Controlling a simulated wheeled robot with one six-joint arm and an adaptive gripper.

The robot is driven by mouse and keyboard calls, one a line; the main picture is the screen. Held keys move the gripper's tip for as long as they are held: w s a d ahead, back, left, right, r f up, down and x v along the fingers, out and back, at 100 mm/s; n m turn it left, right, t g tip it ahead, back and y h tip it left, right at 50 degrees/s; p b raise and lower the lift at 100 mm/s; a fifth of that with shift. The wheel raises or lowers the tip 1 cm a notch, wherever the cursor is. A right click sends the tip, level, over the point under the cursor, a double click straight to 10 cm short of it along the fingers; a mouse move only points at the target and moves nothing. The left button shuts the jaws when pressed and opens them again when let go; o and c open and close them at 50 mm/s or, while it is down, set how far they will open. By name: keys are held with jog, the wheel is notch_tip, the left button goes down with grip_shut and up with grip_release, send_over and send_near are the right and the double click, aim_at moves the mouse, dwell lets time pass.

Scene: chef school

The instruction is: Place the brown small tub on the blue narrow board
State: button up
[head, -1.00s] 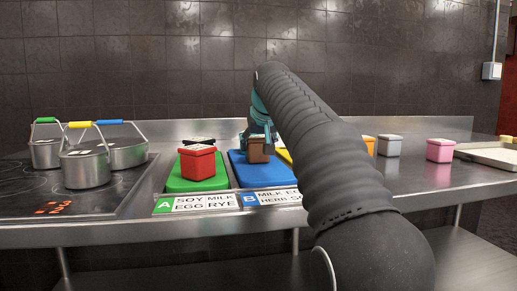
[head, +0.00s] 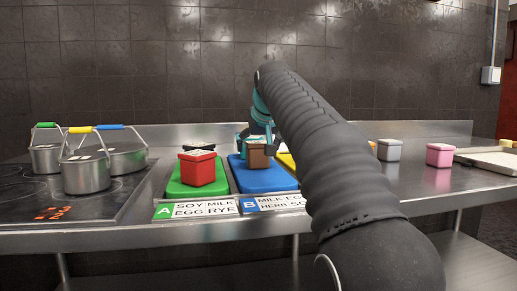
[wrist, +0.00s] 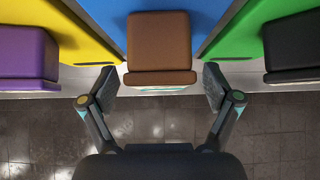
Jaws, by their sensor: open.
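The brown small tub (head: 258,153) sits upright on the blue narrow board (head: 268,180), toward its back part. In the wrist view the brown tub (wrist: 159,45) lies between and just beyond my open fingertips, over the blue board (wrist: 203,20). My gripper (wrist: 158,85) is open and empty, with a finger on either side of the tub's near end and a gap to each side. In the head view my gripper (head: 258,135) is behind the tub and partly hidden by it and my arm.
A red tub (head: 197,168) and a black one (head: 199,146) stand on the green board (head: 178,190) at left. A purple tub (wrist: 28,52) sits on the yellow board (wrist: 82,35). Pots (head: 86,172) stand far left.

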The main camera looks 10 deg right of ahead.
jog(key=p+v, duration=0.1)
jog(key=v, duration=0.9)
jog(key=shift+s+r, duration=0.15)
